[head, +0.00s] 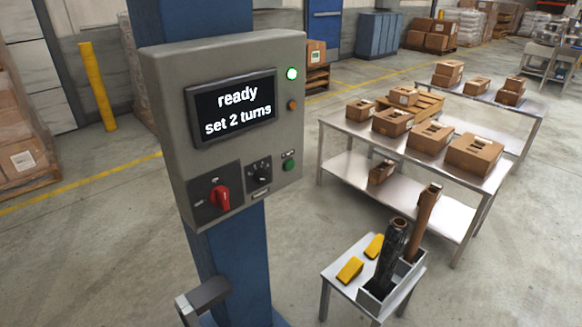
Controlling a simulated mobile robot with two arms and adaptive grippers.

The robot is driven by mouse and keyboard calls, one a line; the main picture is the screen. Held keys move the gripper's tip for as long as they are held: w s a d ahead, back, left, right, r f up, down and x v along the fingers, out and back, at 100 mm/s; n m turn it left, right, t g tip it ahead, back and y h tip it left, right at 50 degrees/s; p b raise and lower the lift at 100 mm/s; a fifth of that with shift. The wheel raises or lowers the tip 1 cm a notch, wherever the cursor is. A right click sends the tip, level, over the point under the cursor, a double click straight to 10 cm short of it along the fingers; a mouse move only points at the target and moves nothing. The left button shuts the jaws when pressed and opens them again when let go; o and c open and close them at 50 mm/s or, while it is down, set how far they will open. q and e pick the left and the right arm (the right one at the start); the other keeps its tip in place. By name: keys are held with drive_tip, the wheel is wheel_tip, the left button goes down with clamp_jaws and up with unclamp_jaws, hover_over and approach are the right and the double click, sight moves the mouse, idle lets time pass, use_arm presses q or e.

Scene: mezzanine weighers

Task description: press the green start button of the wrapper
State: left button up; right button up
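The wrapper's grey control box (225,120) is mounted on a blue post (235,260) at the left of centre in the head view. Its screen (234,107) reads "ready" and "set 2 turns". A green button (289,165) with a small label above it sits low on the right of the panel. Left of it are a black rotary knob (259,174) and a red switch (220,197). A green lamp (292,73) at the upper right is lit, with an orange round part (292,105) below it. Neither of my grippers is in view.
A small table (337,280) at the lower right holds yellow wedges and a bin with two upright rolls. A metal table (345,126) with several cartons stands behind it. A grey bracket-like part (203,297) is low by the post.

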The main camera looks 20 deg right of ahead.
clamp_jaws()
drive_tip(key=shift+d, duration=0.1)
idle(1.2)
